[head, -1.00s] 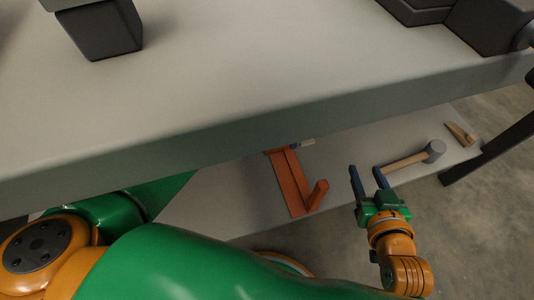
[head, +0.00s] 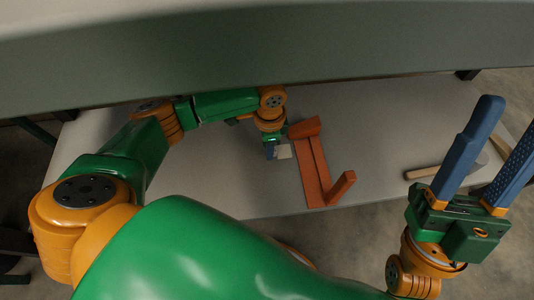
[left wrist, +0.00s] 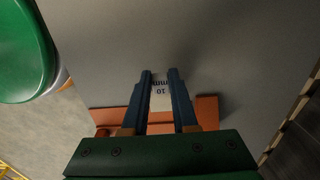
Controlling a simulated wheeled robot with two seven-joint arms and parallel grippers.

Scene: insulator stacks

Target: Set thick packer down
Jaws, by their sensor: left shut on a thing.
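The thick packer (head: 284,152) is a small pale block low over the lower shelf, beside the orange L-shaped piece (head: 313,172). My left gripper (head: 271,152) is shut on it. In the left wrist view, the packer (left wrist: 160,94) shows a "10 mm" mark between the two blue fingers (left wrist: 160,76), with the orange piece (left wrist: 206,108) behind them. I cannot tell whether the packer touches the shelf. My right gripper (head: 488,155) is open and empty at the right, its two blue fingers wide apart.
The grey lower shelf (head: 375,125) has free room around the orange piece. A wooden-handled mallet (head: 424,172) lies at the right, partly hidden by my right gripper. The thick edge of the upper table (head: 270,60) overhangs the shelf.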

